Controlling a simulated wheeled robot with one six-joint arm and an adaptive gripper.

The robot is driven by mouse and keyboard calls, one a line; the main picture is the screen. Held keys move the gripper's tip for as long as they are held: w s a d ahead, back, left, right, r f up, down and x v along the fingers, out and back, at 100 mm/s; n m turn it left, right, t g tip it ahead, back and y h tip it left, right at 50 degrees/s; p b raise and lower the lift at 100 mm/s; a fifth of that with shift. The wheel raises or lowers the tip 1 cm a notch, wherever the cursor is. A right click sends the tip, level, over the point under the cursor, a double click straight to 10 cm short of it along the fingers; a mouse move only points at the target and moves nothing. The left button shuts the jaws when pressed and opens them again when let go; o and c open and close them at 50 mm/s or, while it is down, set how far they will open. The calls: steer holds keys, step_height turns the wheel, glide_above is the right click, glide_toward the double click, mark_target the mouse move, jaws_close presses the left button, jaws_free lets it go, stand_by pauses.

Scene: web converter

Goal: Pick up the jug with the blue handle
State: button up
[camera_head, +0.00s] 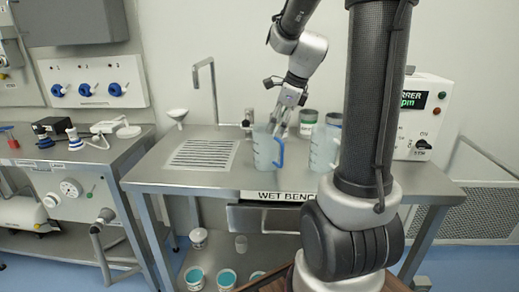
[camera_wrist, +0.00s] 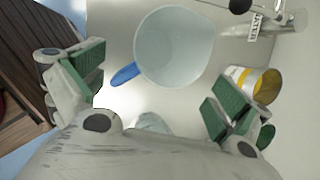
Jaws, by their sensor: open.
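The jug with the blue handle (camera_head: 263,148) stands upright on the wet bench, a translucent pale jug with its handle on the right in the head view. In the wrist view I look down on the jug (camera_wrist: 175,48), its blue handle pointing left and slightly down. My gripper (camera_head: 281,120) hangs pointing down, just above and behind the handle side of the jug. In the wrist view my gripper (camera_wrist: 157,92) is open, with green pads wide apart and nothing between them gripped. The jug lies mostly beyond the fingertips, toward the top of that picture.
A second translucent jug (camera_head: 322,149) stands close on the right, partly hidden by my arm. Tins (camera_head: 308,118) stand behind. A tap (camera_head: 213,85) rises at the back left; the grated drainboard (camera_head: 203,154) is clear. A control box (camera_head: 421,115) stands right.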

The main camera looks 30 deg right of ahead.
mark_target(266, 138)
steer(key=w+f+m, duration=0.1)
steer(key=f, duration=0.1)
steer(key=w+a+f+m, duration=0.1)
steer(key=f+m, duration=0.1)
steer(key=w+a+f+m, duration=0.1)
steer(key=w+f, duration=0.1)
steer(key=shift+f+m, duration=0.3)
steer(key=shift+f, duration=0.05)
steer(key=shift+s, duration=0.1)
steer(key=c, duration=0.9)
